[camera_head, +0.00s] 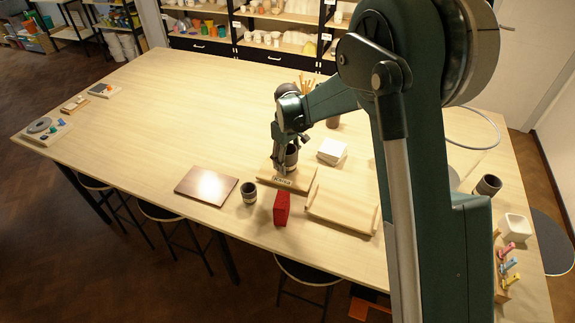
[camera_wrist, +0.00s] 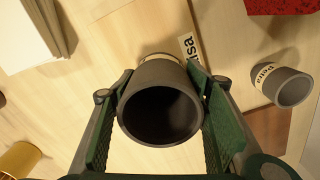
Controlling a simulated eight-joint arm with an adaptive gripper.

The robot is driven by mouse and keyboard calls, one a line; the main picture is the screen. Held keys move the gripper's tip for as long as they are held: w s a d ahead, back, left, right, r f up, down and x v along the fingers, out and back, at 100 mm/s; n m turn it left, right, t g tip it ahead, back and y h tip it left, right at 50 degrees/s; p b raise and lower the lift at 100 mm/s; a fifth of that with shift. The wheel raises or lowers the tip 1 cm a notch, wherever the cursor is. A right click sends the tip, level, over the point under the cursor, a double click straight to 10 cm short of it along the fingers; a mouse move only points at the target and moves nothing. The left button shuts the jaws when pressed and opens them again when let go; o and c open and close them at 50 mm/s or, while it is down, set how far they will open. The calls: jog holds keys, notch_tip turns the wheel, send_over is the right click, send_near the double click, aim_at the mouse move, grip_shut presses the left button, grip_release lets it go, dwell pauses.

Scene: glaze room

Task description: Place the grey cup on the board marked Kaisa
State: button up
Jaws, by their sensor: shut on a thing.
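The grey cup (camera_head: 292,157) is between the fingers of my gripper (camera_head: 288,143), which is shut on it. In the wrist view the cup (camera_wrist: 160,72) shows its dark open mouth, with a finger pressed on each side and a pale band near its far end. The light wooden board marked Kaisa (camera_head: 301,180) lies under the cup; its label shows partly past the cup in the wrist view (camera_wrist: 190,46). The cup looks upright over the board. I cannot tell whether its base touches the wood.
A second banded grey cup (camera_head: 249,194) stands between a brown board (camera_head: 207,186) and a red block (camera_head: 282,207). A wooden tray (camera_head: 343,208) and a white stack (camera_head: 332,151) are close on the right. Another dark cup (camera_head: 488,185) stands farther right. The table's left middle is clear.

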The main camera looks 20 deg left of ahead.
aim_at(291, 156)
jog(key=shift+f, duration=1)
jog(key=shift+f, duration=0.2)
jog(key=o, duration=1)
jog(key=shift+r, duration=0.25)
notch_tip(291, 156, up, 12)
jog(key=shift+f, duration=0.1)
